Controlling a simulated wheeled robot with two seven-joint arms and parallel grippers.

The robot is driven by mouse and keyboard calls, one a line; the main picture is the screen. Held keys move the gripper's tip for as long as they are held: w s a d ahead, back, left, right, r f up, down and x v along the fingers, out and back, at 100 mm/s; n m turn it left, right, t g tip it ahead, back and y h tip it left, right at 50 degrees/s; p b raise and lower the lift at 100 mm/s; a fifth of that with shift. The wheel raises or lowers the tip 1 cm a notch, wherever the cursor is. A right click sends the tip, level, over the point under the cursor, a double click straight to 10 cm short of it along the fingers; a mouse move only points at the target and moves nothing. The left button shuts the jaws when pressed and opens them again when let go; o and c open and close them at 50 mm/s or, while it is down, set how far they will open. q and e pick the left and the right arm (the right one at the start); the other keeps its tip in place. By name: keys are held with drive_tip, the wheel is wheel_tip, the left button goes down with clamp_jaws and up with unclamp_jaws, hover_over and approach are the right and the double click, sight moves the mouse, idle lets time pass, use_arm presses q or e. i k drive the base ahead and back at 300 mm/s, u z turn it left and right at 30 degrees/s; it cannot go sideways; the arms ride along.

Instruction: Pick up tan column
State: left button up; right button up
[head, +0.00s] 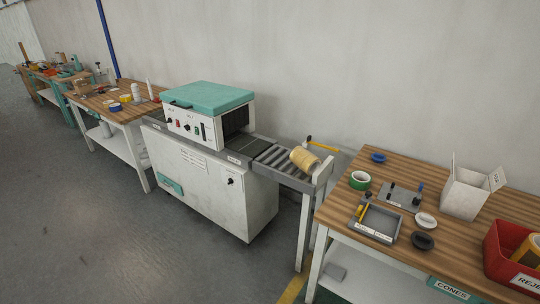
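A tan column (305,158), a roll-like cylinder, lies on its side at the end of the grey roller conveyor (272,158). It is beside the pale end plate of the conveyor. Neither of my grippers shows in the head view.
A white machine with a teal lid (209,96) stands at the conveyor's left. The wooden table (455,240) at right holds a grey tray (379,222), a white box (465,192), a red bin (500,252) and tape rolls. More benches stand at far left. Grey floor at lower left is clear.

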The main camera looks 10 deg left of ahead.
sight(306, 161)
drive_tip(key=u, duration=0.25)
drive_tip(key=i, duration=0.85)
drive_tip(key=z, duration=0.7)
drive_tip(key=i, duration=0.55)
drive_tip(key=z, duration=0.55)
